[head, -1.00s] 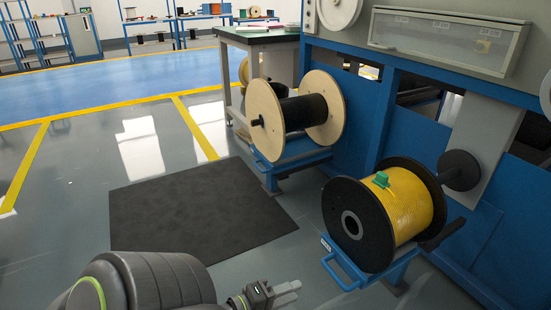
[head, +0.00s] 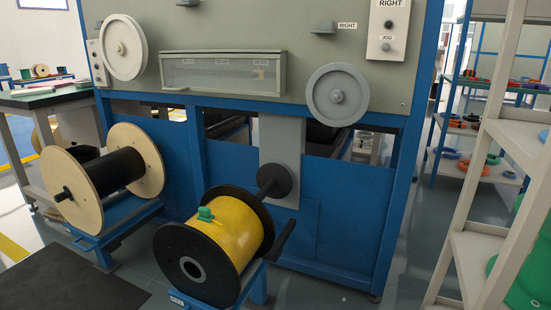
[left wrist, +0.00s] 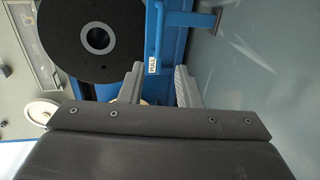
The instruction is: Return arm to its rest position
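My left gripper (left wrist: 160,82) shows in the left wrist view with its two grey fingers apart and nothing seen between them. A black spool flange (left wrist: 97,38) and the blue stand (left wrist: 172,40) with a small white label lie beyond the fingers, and I see no contact. In the head view no arm or gripper of mine shows. There, the black-flanged spool of yellow cable (head: 222,243) with a green piece (head: 206,214) on it sits on its blue stand. My right gripper is in neither current view.
A wooden-flanged spool (head: 145,160) with black winding stands at the left. The blue-framed machine (head: 345,205) with a grey panel and pulleys fills the middle. White shelving (head: 490,230) stands close at the right. A dark mat (head: 85,285) lies on the floor at lower left.

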